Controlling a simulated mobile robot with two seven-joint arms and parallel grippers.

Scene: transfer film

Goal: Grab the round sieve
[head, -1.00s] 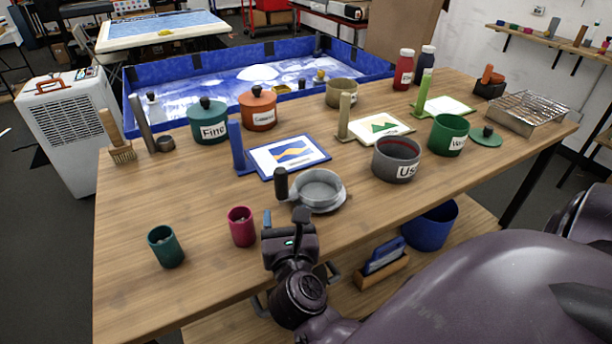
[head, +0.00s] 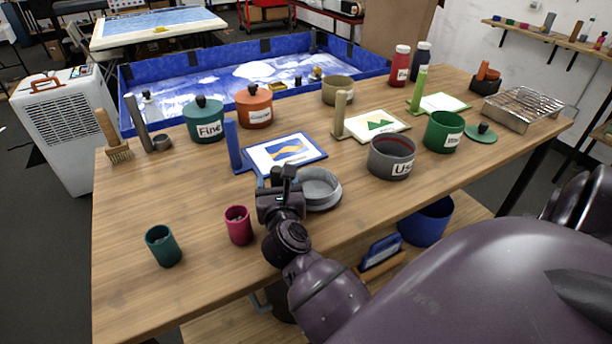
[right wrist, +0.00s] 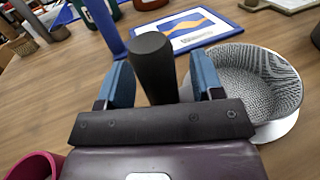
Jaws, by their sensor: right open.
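The round sieve (head: 322,190) is a grey mesh bowl with a pale rim and a dark upright handle, near the table's front edge. It also shows at the right in the right wrist view (right wrist: 262,82). My right gripper (head: 284,181) is over the handle side of the sieve, hiding part of it. In the right wrist view, the black handle (right wrist: 153,62) stands between the two blue fingers of my open right gripper (right wrist: 162,82), with gaps visible beside it. My left gripper is not in view.
A magenta cup (head: 238,226) and a teal cup (head: 163,246) stand left of my right gripper. A blue-framed picture card (head: 262,165) lies just behind the sieve. A grey pot (head: 391,160) stands to its right. The table's left front is mostly clear.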

